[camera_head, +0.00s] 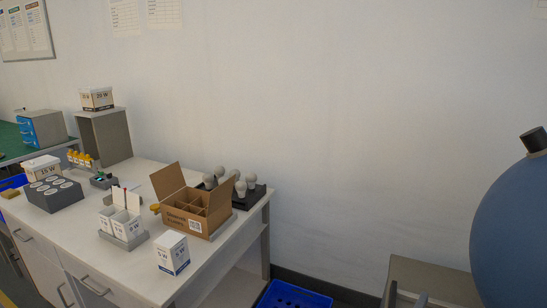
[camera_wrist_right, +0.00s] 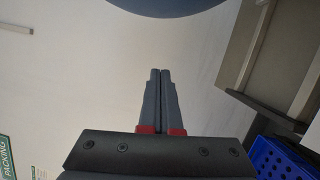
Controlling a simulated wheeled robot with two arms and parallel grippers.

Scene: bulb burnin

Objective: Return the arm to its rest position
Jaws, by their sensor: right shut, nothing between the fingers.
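My right gripper (camera_wrist_right: 160,75) shows in the right wrist view, with its two dark fingers pressed together and nothing between them. Bare pale wall or floor lies behind the fingertips, and no object touches them. I cannot make out the gripper's fingers in the head view. My left gripper is in neither view.
The white workbench (camera_head: 130,268) holds an open cardboard box (camera_head: 195,215), a white carton (camera_head: 172,253), a grey block (camera_head: 52,195) and several bulbs (camera_head: 240,187). A blue crate (camera_head: 292,298) is below; it also shows in the right wrist view (camera_wrist_right: 278,160).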

